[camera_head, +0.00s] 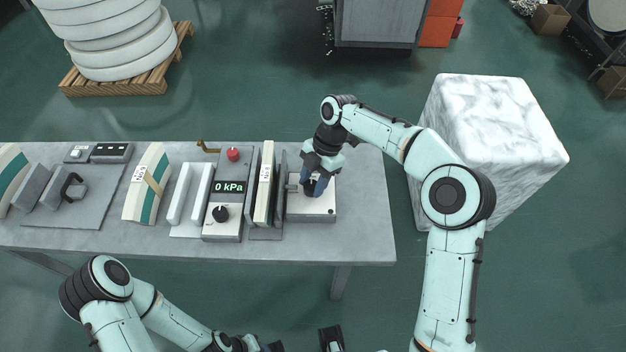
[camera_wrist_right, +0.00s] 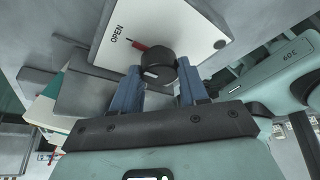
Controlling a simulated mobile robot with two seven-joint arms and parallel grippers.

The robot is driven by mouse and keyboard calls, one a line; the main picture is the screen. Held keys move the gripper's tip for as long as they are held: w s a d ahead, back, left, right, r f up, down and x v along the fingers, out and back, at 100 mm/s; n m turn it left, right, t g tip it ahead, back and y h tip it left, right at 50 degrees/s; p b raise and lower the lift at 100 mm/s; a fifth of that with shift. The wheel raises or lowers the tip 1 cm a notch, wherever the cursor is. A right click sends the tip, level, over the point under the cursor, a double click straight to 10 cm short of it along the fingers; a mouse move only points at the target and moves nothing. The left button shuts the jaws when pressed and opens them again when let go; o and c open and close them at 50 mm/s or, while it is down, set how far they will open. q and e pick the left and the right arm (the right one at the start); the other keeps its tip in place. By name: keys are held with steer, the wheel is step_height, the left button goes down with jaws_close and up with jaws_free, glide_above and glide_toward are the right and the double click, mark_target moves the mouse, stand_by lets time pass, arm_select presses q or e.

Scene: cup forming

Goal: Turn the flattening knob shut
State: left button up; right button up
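The flattening knob is a round black knob (camera_wrist_right: 158,68) on a white plate (camera_wrist_right: 190,22) in the right wrist view. A red pointer beside it points toward the printed word OPEN. My right gripper (camera_wrist_right: 159,72) has its two blue fingers on either side of the knob, seemingly touching it. In the head view my right gripper (camera_head: 314,188) reaches down over the white-topped box (camera_head: 312,210) at the table's right end and mostly hides the knob. My left arm (camera_head: 110,280) is low at the bottom left, its hand partly cut off by the frame edge.
The grey table (camera_head: 360,220) also carries a control box reading 0 kPa (camera_head: 229,188) with a black dial and red button, upright plates (camera_head: 264,185) close left of the gripper, and several mould parts. A marble block (camera_head: 500,130) stands right of the table.

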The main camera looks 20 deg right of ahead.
steer(key=shift+m, duration=0.3)
